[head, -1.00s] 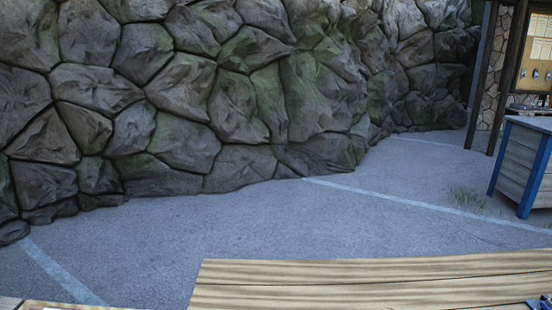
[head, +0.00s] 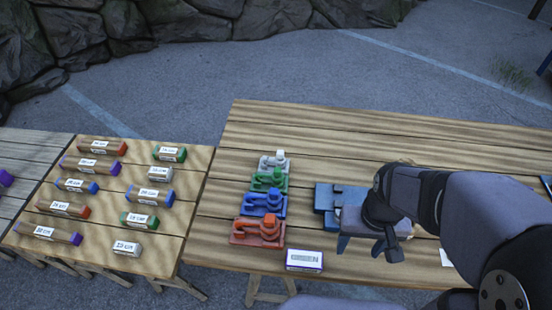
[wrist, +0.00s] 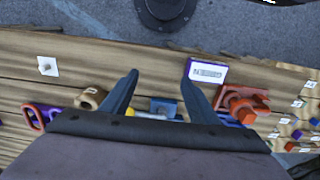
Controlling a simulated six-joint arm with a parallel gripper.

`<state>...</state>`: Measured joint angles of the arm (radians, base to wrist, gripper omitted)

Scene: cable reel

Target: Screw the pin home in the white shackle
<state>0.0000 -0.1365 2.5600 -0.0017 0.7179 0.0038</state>
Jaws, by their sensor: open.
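The white shackle (head: 274,162) is at the back of a row of similar coloured pieces on the wooden table in the head view. It is small there, and I cannot tell how its pin sits. I do not make it out in the wrist view. My gripper (head: 367,247) is open over the table, right of the row and nearer the front edge, apart from the white shackle. Its two spread fingers also show in the wrist view (wrist: 160,79), with nothing held between their tips.
Green (head: 268,181), blue (head: 263,203) and red (head: 257,232) pieces stand in front of the white one. A labelled box (head: 304,260) is near the front edge. A blue block (head: 326,198) lies beside my arm. Labelled pieces cover a left table (head: 100,215).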

